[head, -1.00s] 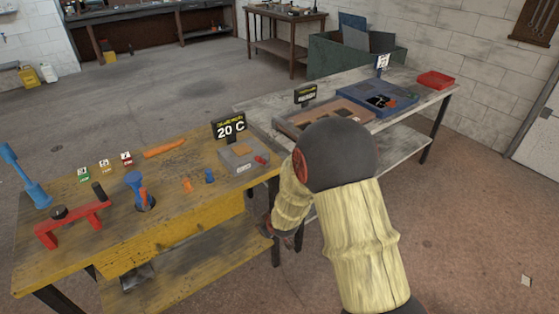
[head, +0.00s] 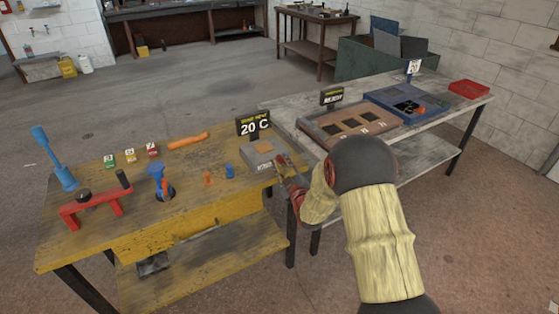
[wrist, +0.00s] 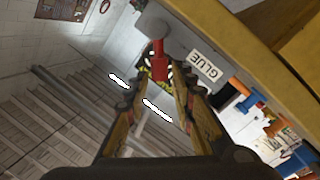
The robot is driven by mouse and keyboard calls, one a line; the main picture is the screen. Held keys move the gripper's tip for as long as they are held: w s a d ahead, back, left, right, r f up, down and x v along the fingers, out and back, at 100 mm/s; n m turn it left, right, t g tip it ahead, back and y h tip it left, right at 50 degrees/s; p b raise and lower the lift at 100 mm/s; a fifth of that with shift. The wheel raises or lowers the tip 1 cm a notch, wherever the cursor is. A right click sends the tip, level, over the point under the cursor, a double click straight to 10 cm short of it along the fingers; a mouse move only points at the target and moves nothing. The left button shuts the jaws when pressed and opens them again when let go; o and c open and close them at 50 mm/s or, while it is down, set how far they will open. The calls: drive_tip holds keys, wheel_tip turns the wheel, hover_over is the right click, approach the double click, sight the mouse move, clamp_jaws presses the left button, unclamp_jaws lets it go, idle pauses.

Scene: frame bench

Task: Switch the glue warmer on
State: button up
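The glue warmer (head: 258,160) is a grey box at the right end of the yellow bench, with a black display (head: 253,126) reading 20 C behind it. In the wrist view a white GLUE label (wrist: 204,66) and a red lever (wrist: 160,64) show. My gripper (head: 284,162) is at the warmer's right side, partly covering it in the head view. In the wrist view my gripper (wrist: 156,88) is open, its fingers apart, with the red lever just ahead of and between the tips. I cannot tell whether they touch it.
The yellow bench (head: 215,205) also holds a red frame (head: 92,206), a blue clamp-like tool (head: 160,181), an orange tool (head: 188,141) and small coloured blocks. A grey bench (head: 290,113) with trays stands to the right, close to my arm. The floor in front is clear.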

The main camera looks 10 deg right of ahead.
sight(280, 160)
drive_tip(key=shift+w+a+b, duration=0.2)
drive_tip(key=shift+w+b, duration=0.15)
drive_tip(key=shift+w, duration=1.4)
drive_tip(key=shift+c, duration=0.5)
clamp_jaws()
